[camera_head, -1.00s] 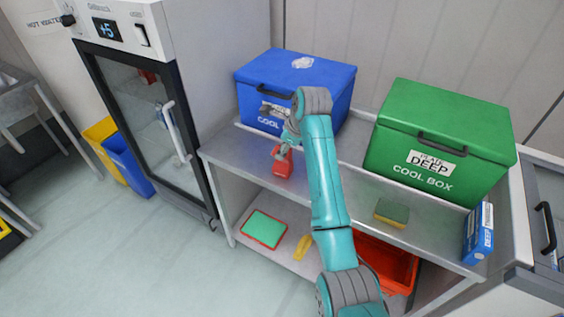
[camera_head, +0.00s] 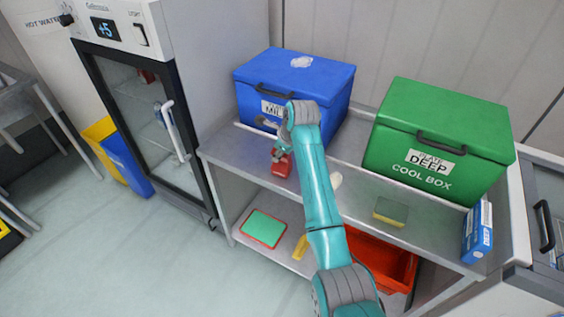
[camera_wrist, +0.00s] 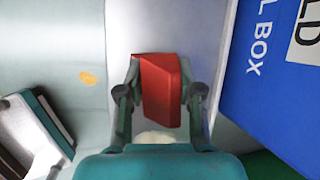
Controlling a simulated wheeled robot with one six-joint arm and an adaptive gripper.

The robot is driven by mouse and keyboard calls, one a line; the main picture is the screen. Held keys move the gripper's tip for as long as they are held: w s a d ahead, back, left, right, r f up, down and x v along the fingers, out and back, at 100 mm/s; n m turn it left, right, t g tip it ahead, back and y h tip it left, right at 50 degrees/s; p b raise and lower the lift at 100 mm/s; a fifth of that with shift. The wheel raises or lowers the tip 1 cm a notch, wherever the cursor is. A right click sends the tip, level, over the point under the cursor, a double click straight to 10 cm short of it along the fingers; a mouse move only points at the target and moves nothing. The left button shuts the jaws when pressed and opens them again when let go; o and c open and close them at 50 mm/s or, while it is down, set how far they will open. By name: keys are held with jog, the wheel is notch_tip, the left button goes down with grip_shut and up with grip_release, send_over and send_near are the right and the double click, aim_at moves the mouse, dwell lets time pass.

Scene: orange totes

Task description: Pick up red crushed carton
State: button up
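The red crushed carton (camera_head: 281,167) is near the left end of the grey metal bench, in front of the blue cool box. In the wrist view the red carton (camera_wrist: 161,90) sits tilted between the two fingers. My gripper (camera_head: 282,152) reaches it from above, and in the wrist view my gripper's fingertips (camera_wrist: 160,66) close in on both its sides, appearing to touch it. My arm and gripper hide part of the carton in the head view. I cannot tell whether its underside touches the bench.
The blue cool box (camera_head: 335,88) stands close behind my gripper. A green cool box (camera_head: 470,125), a sponge (camera_head: 391,211) and a blue-white box (camera_head: 478,232) are to the right. A small white object (camera_head: 335,180) lies beside my arm. An orange tote (camera_head: 400,265) is below.

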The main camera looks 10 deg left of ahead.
jog(key=shift+c, duration=0.5)
jog(key=shift+r, duration=0.1)
